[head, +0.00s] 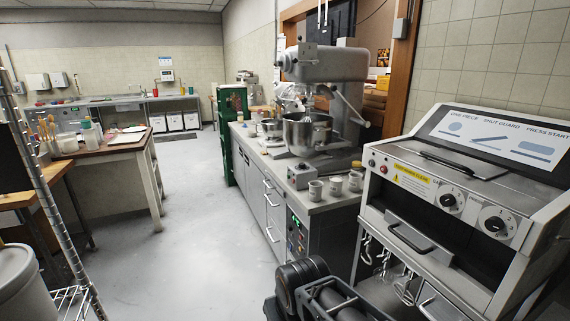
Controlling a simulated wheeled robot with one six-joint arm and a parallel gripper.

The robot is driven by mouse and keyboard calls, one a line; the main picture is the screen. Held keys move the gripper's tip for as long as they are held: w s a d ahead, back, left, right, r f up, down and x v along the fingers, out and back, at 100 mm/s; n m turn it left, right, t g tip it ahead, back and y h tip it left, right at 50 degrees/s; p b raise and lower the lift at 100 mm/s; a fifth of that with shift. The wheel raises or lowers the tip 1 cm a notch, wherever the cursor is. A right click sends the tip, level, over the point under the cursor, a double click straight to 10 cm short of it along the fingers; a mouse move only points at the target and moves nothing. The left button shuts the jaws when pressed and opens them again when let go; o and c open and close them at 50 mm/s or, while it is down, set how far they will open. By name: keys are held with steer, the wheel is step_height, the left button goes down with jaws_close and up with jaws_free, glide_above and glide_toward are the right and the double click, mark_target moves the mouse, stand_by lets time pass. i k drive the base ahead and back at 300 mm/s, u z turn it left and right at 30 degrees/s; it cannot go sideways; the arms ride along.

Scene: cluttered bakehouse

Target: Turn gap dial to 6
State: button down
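A pale dough machine (455,160) stands at the right, its control face turned toward me. It carries two round dials with white faces and dark knobs: a left dial (450,201) and a right dial (496,222). Dark parts of my own arm show at the bottom centre, in front of and left of the machine, apart from the dials. I cannot make out my gripper's fingers.
A sign panel (497,140) tops the machine; a handled drawer or guard (410,238) and hanging hooks (404,288) are below. The floor (200,250) left of centre is clear.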

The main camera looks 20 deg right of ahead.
mark_target(446, 200)
steer(key=z, duration=0.05)
steer(key=k, duration=0.5)
steer(key=z, duration=0.85)
steer(key=i, duration=0.45)
steer(key=z, duration=0.3)
steer(key=k, duration=0.3)
steer(key=u, duration=0.7)
